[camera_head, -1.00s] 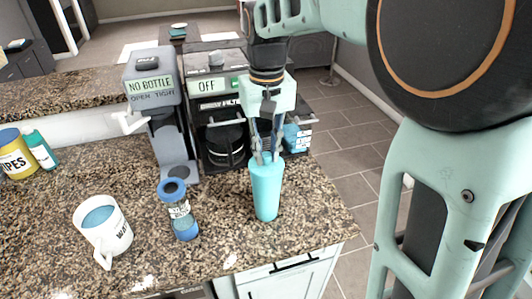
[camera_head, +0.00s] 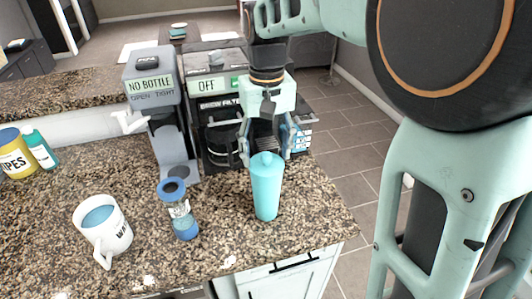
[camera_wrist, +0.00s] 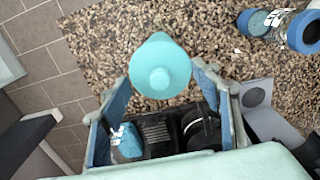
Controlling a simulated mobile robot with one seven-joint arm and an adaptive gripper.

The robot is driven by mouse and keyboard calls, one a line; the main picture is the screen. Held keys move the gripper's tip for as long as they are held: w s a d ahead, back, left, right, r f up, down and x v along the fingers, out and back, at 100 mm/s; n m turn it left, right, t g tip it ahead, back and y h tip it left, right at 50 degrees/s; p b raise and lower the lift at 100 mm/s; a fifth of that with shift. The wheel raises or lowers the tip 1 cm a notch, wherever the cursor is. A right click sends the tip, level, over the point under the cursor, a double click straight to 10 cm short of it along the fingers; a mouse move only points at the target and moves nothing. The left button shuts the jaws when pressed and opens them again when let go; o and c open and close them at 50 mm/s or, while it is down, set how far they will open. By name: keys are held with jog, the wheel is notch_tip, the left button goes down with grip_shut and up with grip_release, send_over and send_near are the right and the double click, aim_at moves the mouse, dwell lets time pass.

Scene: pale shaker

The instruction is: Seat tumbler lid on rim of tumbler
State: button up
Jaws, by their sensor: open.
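The turquoise tumbler (camera_head: 267,192) stands upright on the speckled counter near its right front edge. The matching tumbler lid (camera_head: 266,162) sits on top of it and looks level; no gap shows at the rim. In the wrist view the round lid (camera_wrist: 160,52) with its central knob is seen from above and hides most of the tumbler. My gripper (camera_head: 267,149) is open just above and behind the lid. Its fingers are spread to either side of the knob, apart from it, and hold nothing.
A blue-capped bottle (camera_head: 181,212) and a white mug (camera_head: 103,228) stand left of the tumbler. A grey dispenser (camera_head: 151,85) and a dark coffee machine (camera_head: 222,108) stand behind. The counter's right edge is close to the tumbler.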

aim_at(267, 156)
jog(key=shift+r+p, duration=3.05)
jog(key=shift+r, duration=0.5)
jog(key=shift+s, duration=0.1)
